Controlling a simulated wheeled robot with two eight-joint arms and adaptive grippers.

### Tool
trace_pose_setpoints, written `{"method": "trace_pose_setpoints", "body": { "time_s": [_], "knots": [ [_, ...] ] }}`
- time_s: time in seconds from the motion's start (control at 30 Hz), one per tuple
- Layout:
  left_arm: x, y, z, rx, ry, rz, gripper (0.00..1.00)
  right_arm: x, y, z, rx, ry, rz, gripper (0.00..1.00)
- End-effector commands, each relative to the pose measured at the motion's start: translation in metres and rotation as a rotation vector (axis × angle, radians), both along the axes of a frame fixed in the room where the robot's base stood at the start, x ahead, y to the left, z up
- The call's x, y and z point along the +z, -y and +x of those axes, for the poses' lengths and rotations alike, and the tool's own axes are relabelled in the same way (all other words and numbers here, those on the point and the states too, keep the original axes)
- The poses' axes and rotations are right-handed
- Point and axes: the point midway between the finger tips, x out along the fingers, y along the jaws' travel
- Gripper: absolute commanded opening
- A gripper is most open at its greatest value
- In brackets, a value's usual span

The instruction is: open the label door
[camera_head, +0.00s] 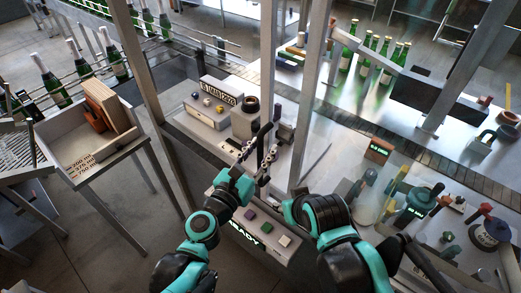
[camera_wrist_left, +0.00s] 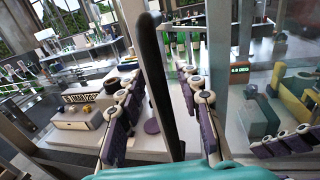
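The label door is a clear pane among metal posts; its edges are hard to make out, and I cannot tell whether it stands ajar. A long black bar, which looks like its handle (camera_wrist_left: 158,80), runs upright through the left wrist view. It also shows in the head view (camera_head: 260,137). My left gripper (camera_head: 257,161) is at this bar. In the left wrist view its two dark padded fingers (camera_wrist_left: 165,125) stand apart on either side of the bar, with gaps showing.
Behind the pane stand a grey machine with a display (camera_head: 217,92) and a round dark-topped part (camera_head: 245,122). A panel lit "READY" (camera_head: 262,236) is below the left gripper. A metal post (camera_head: 312,90) rises close right of the handle. A tray table (camera_head: 88,160) stands left.

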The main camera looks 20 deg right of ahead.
Motion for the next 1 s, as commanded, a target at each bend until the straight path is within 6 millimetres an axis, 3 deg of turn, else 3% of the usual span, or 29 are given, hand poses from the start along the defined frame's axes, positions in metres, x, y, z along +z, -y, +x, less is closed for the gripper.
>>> {"method": "trace_pose_setpoints", "body": {
  "time_s": [0.23,0.7,1.0],
  "knots": [
    [0.0,-0.01,-0.01,0.002,0.001,0.001,0.35,0.0,0.0,0.0,0.0,0.0,0.0,0.4],
    [-0.001,-0.065,-0.07,0.003,0.0,0.0,0.35,0.0,0.0,0.0,0.0,0.0,0.0,0.4],
    [0.0,-0.08,-0.086,0.0,0.0,0.0,0.35,0.0,0.0,0.0,0.0,0.0,0.0,0.4]
  ]
}}
